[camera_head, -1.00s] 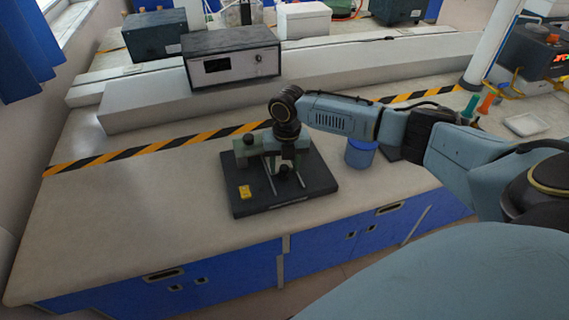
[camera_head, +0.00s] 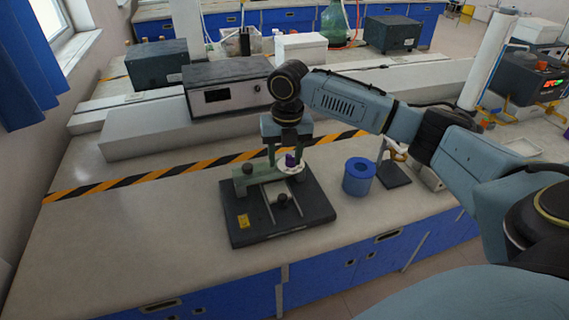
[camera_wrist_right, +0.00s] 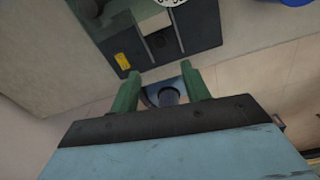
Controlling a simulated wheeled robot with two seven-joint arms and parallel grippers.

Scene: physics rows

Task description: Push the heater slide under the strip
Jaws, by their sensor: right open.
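The apparatus stands on a black base (camera_head: 255,230) with a yellow label. The heater slide appears to be the small dark block with a knob (camera_head: 282,199) on the base, towards its front. A green arm (camera_head: 262,176) crosses behind and above it, with a white dial (camera_head: 292,170) and a purple piece at its right end. The strip cannot be made out. My left gripper is out of view.
A blue cylinder (camera_head: 359,177) stands just right of the base, with a dark-based stand (camera_head: 393,174) beyond. A grey instrument box (camera_head: 227,86) sits behind on a raised ledge. Yellow-black tape (camera_head: 130,180) crosses the bench. The bench left of the base is clear.

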